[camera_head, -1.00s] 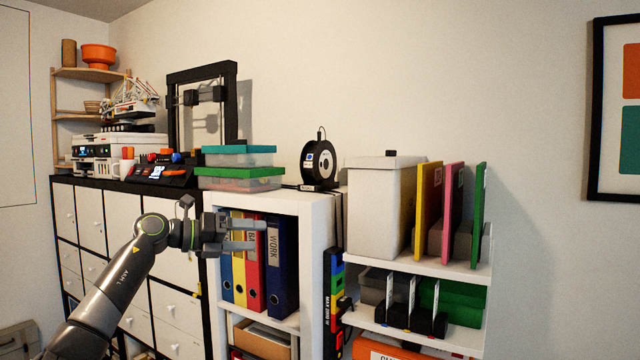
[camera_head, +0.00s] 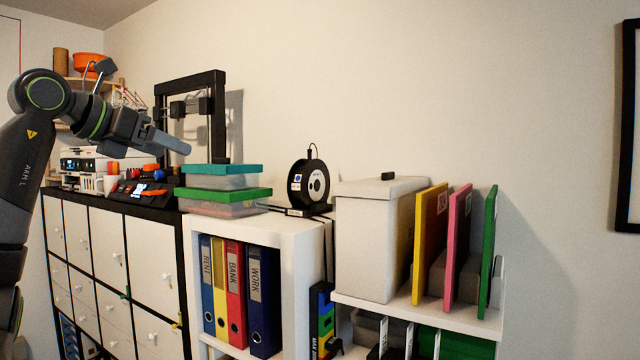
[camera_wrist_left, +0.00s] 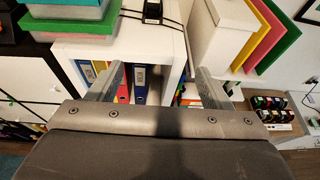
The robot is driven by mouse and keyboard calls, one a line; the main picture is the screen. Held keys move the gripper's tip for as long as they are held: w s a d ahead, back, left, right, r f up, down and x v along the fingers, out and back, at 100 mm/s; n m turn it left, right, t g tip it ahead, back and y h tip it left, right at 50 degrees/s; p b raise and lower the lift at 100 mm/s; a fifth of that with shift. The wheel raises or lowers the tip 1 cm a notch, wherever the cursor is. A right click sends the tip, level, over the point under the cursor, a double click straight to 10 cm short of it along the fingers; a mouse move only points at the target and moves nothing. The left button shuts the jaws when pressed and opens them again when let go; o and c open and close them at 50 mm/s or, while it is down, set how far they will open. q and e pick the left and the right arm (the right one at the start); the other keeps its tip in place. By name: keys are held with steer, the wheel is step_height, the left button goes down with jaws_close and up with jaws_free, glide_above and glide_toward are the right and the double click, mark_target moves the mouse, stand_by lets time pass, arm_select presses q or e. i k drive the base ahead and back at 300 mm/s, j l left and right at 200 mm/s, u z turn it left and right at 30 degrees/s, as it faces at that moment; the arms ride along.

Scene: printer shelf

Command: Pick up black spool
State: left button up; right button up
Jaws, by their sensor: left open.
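The black spool (camera_head: 310,199) stands upright on a holder on top of the white shelf unit (camera_head: 262,227), near the wall. It has a pale hub and a small label. My left gripper (camera_head: 170,142) is in the air to the left of the spool and nearer to me, well apart from it, pointing right. In the left wrist view its two fingers (camera_wrist_left: 158,80) are spread with nothing held between them. Part of a dark object shows at the top edge there, and I cannot tell how much of it is the spool. My right gripper is not in view.
Stacked boxes with teal and green lids (camera_head: 222,196) stand left of the spool. A white lidded box (camera_head: 372,240) and upright coloured folders (camera_head: 430,240) stand to its right. A black frame printer (camera_head: 218,120) is behind left. The air above the spool is clear.

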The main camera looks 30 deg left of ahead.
mark_target(308, 181)
steer(key=i+l, duration=0.15)
steer(key=i, duration=0.95)
